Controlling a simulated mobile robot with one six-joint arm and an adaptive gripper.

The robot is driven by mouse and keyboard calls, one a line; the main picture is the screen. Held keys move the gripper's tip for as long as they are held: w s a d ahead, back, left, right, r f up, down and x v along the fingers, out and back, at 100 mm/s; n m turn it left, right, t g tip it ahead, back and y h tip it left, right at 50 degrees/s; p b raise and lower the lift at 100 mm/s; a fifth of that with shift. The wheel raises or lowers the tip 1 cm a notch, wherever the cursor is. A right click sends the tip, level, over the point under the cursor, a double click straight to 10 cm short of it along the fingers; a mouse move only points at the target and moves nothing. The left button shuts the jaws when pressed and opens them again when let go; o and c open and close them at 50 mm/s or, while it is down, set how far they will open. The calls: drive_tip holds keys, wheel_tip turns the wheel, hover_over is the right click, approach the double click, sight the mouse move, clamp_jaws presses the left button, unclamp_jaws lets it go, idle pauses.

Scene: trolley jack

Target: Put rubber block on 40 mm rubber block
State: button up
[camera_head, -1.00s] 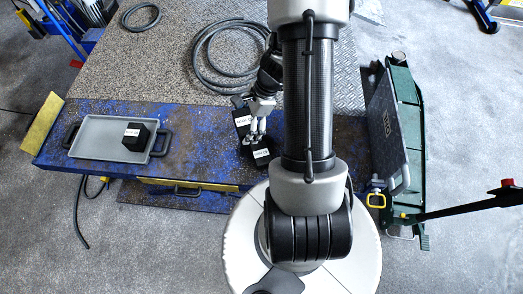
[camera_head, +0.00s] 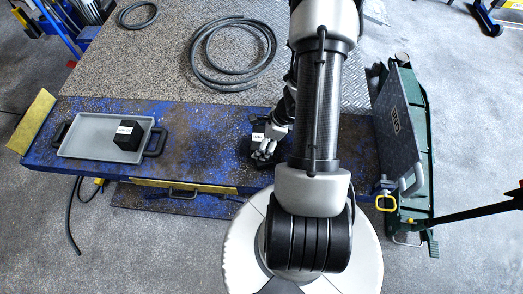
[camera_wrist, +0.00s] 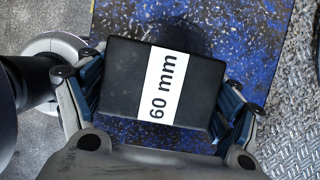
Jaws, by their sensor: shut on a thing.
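A black rubber block marked "60 mm" (camera_wrist: 125,85) fills the middle of the wrist view. My gripper (camera_wrist: 163,95) is shut on it, with a finger on each side. In the head view my gripper (camera_head: 266,149) is over the blue workbench, and black block surface with a white label (camera_head: 258,138) shows beside it. How much of that is the held block I cannot tell. Another black block with a white label (camera_head: 128,137) stands in the grey tray; its label is too small to read. I cannot make out a block marked 40 mm.
The grey tray (camera_head: 82,137) lies at the left of the blue workbench (camera_head: 195,140). A coiled hose (camera_head: 200,72) lies on the metal plate behind. The green trolley jack (camera_head: 421,150) stands at the right. The bench between tray and gripper is clear.

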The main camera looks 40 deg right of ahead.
drive_tip(key=shift+f+b, duration=1)
drive_tip(key=shift+f, duration=1.25)
drive_tip(key=shift+f, duration=0.1)
drive_tip(key=o, duration=1.4)
drive_tip(key=shift+c, duration=0.2)
